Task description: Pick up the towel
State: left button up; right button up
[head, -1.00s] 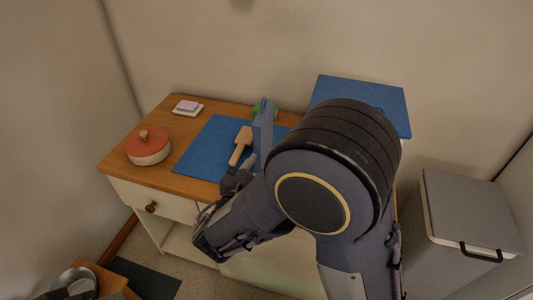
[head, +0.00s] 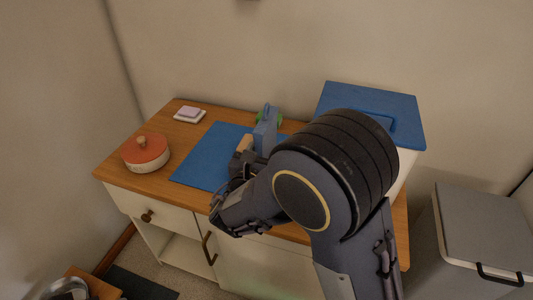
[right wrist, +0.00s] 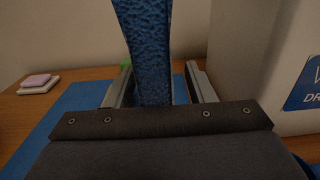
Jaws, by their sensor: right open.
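The towel (head: 265,131) appears as an upright blue piece standing at the back of the blue mat. In the right wrist view the blue, rough-textured towel (right wrist: 150,45) rises between the two fingers of my right gripper (right wrist: 158,70). The towel's lower part is hidden by the gripper. My left gripper is not in view.
A blue mat (head: 203,160) lies on the wooden top. A red-lidded round pot (head: 146,155) and a pink block on a white dish (head: 189,114) stand left. A wooden tool (head: 246,142) and green item (head: 279,119) are close by. A blue-lidded box (head: 370,97) stands right.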

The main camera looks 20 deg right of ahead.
grip_shut()
dwell(0.3)
